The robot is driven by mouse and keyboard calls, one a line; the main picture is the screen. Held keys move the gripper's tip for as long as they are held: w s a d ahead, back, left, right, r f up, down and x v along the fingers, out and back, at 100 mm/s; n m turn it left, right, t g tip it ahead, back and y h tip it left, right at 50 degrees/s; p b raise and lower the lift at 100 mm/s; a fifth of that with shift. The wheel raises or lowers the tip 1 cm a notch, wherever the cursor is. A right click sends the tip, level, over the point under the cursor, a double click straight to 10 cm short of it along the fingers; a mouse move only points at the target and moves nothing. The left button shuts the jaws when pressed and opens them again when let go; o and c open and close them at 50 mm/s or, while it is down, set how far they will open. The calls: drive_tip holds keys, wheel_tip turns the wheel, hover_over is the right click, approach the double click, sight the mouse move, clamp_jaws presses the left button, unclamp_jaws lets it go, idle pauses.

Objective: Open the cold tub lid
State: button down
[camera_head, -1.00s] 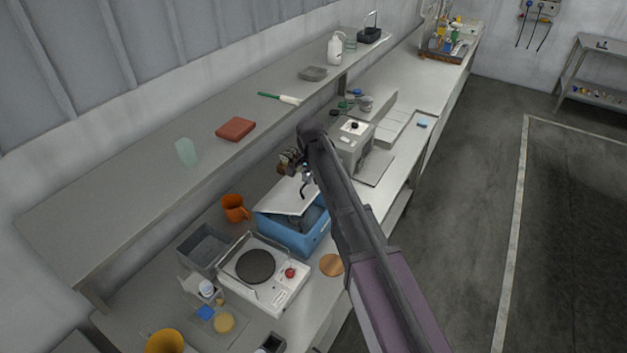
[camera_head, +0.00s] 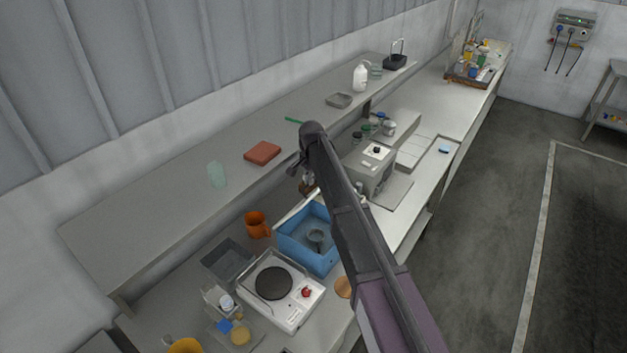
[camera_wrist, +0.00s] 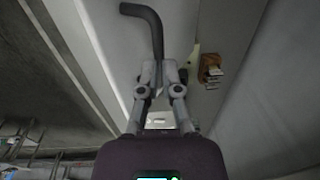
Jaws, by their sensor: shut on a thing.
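The cold tub is a blue box (camera_head: 312,258) on the bench, its top now uncovered, with a grey round item (camera_head: 316,237) inside. Its pale lid (camera_head: 294,209) stands raised at the tub's back edge, seen nearly edge-on and partly hidden by my arm. In the wrist view, a dark bent handle (camera_wrist: 153,30) stands out against a pale panel that looks like the lid (camera_wrist: 182,30). My gripper (camera_wrist: 160,72) is shut on the handle's lower end. In the head view my gripper (camera_head: 306,178) is above the tub's back side, small and partly hidden.
A grey boxy device (camera_head: 371,168) stands behind. The raised shelf (camera_head: 180,205) runs close along the wall side.

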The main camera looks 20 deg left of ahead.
drive_tip(key=shift+s+a+f, duration=0.15)
drive_tip(key=shift+a, duration=0.35)
drive_tip(key=c, duration=0.9)
unclamp_jaws()
drive_tip(key=shift+f, duration=0.1)
drive_tip(key=shift+o, duration=0.9)
drive_tip(key=shift+w+a+f, duration=0.3)
drive_tip(key=shift+a, duration=0.05)
drive_tip(key=shift+d+r, duration=0.1)
drive_tip(key=shift+d, duration=0.1)
